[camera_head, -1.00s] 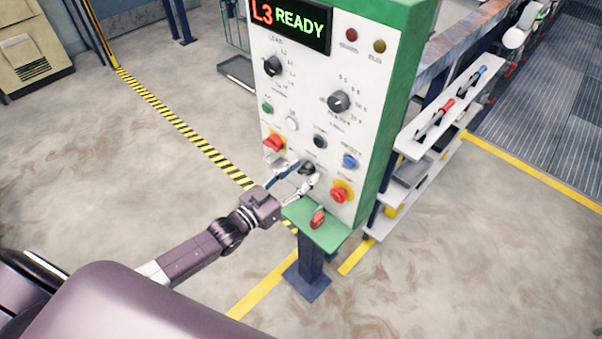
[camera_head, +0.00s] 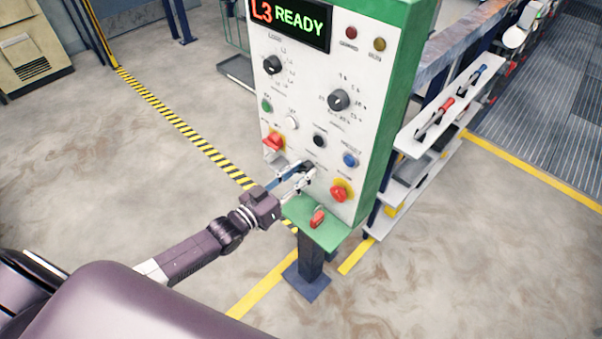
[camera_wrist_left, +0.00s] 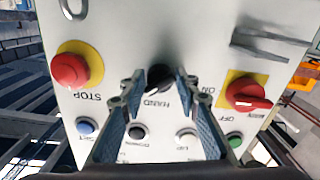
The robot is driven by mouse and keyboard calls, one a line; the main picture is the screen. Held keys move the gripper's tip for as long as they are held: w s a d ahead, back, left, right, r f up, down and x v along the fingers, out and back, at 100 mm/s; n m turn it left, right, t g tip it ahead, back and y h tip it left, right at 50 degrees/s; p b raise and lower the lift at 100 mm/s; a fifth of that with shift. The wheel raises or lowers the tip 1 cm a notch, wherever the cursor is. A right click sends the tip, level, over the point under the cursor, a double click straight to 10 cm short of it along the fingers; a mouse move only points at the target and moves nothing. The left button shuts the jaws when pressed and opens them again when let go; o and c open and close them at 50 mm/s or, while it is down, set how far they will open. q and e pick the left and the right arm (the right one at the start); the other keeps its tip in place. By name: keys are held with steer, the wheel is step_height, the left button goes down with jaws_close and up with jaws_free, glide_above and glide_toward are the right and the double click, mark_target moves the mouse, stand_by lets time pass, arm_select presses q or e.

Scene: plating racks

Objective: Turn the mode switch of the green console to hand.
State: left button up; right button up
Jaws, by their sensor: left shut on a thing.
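The green console (camera_head: 378,130) has a white front panel with a display reading L3 READY. Its mode switch, a black knob (camera_wrist_left: 159,78), shows in the wrist view beside the word HAND, which appears upside down there. In the head view the knob (camera_head: 309,168) is partly covered by my fingers. My left gripper (camera_head: 303,171) is at the panel's lower middle, shut on the knob with one finger on each side, as the wrist view (camera_wrist_left: 159,82) shows. I cannot clearly read which way the knob points. My right gripper is not in view.
A red stop button (camera_wrist_left: 70,70) on yellow and a red rotary switch (camera_wrist_left: 246,93) on yellow flank the knob. Small buttons sit close by. A red-handled part (camera_head: 318,218) is on the green ledge below. A white tool shelf (camera_head: 450,115) stands to the right.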

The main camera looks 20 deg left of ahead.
arm_select(q)
steer(key=n+b, duration=0.1)
steer(key=n, duration=0.4)
steer(key=shift+n, duration=0.3)
steer(key=shift+n+b, duration=0.65)
steer(key=shift+n, duration=1.45)
steer(key=o, duration=1)
steer(key=v, duration=1.2)
steer(key=shift+f, duration=0.15)
